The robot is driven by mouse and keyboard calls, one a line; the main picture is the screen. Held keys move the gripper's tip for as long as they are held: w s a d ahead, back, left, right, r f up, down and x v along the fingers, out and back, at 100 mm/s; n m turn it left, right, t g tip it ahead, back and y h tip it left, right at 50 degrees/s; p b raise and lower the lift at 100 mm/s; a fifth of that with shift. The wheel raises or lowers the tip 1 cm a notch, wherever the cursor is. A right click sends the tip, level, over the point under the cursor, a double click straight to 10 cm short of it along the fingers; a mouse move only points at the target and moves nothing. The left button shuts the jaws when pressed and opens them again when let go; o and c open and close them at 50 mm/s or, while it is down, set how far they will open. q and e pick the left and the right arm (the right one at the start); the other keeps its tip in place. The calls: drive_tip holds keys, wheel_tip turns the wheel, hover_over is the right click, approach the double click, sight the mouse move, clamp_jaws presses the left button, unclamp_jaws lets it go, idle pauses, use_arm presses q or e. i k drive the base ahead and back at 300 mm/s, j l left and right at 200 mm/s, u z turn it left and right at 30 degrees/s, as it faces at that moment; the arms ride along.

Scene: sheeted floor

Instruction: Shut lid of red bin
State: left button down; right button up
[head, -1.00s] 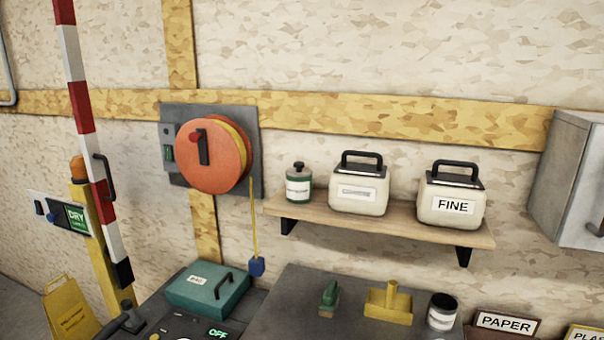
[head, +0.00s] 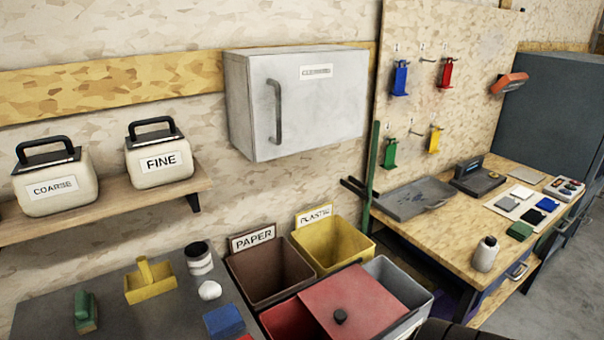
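The red bin (head: 284,322) stands at the bottom middle of the head view, cut off by the lower edge. Its dark red inside shows at the left, so it is partly uncovered. A flat red lid (head: 362,298) with a black knob (head: 340,317) lies to the right of this opening, slightly skewed, and reaches over part of the grey bin (head: 384,268). I cannot tell whether the lid is hinged or loose. Neither of my grippers shows clearly in the head view.
A brown PAPER bin (head: 268,273) and a yellow PLASTIC bin (head: 334,245) stand behind. A grey bench (head: 150,310) with a yellow tool, a jar and blocks is at the left. A wooden workbench (head: 450,222) is at the right, with a white bottle (head: 484,254) near its edge.

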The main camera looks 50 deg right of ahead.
sight(350, 303)
drive_tip(key=z, duration=2)
